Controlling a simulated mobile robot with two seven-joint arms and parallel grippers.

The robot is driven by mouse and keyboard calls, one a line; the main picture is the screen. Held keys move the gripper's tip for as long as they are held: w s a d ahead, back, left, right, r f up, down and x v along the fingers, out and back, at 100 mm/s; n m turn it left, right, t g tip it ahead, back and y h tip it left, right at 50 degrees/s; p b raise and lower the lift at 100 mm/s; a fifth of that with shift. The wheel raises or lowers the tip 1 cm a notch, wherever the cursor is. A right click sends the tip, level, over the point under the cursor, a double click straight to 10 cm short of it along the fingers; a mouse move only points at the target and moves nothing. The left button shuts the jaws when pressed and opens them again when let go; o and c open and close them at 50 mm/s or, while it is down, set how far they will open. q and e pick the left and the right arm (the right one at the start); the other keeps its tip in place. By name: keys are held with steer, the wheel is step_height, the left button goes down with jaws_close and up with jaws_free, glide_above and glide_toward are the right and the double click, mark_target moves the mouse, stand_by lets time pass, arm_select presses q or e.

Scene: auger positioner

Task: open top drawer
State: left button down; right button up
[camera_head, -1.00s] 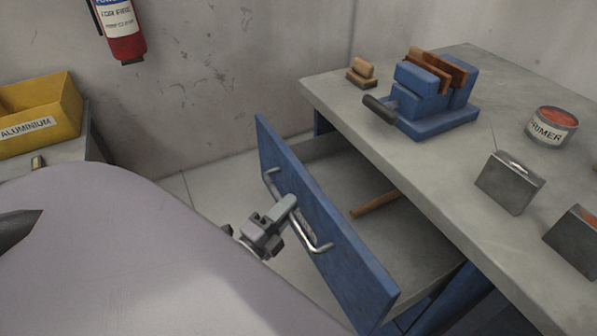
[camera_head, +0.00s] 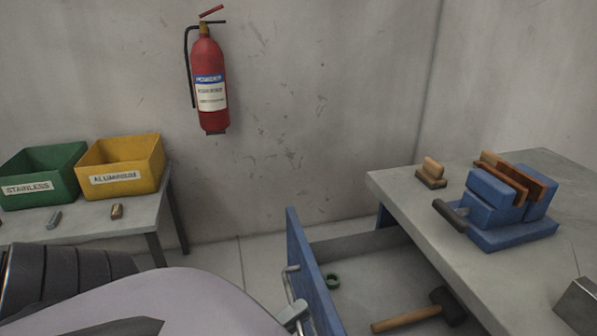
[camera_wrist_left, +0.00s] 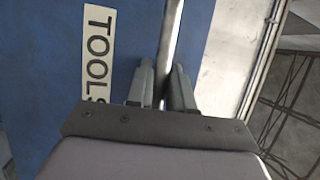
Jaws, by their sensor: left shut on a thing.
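The blue top drawer (camera_head: 312,280) is pulled out from the grey-topped workbench and stands open. A metal bar handle (camera_head: 289,284) runs along the drawer front. My left gripper (camera_head: 296,313) is at this handle, partly cut off by the lower edge of the head view. In the left wrist view, my left gripper (camera_wrist_left: 164,85) is shut on the handle (camera_wrist_left: 171,38), beside a "TOOLS" label (camera_wrist_left: 97,55). My right gripper is not in view.
A blue vise (camera_head: 505,208) and a wooden block (camera_head: 431,174) sit on the workbench (camera_head: 400,196). A side table (camera_head: 80,222) at left holds a green bin (camera_head: 40,172) and a yellow bin (camera_head: 120,165). A fire extinguisher (camera_head: 208,85) hangs on the wall.

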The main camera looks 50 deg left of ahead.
arm_select(q)
steer(key=c, duration=1.1)
jaws_free()
steer(key=s+f, duration=0.1)
steer(key=s, duration=0.6)
steer(key=shift+f+b, duration=0.15)
steer(key=shift+b, duration=0.3)
steer(key=shift+s, duration=0.1)
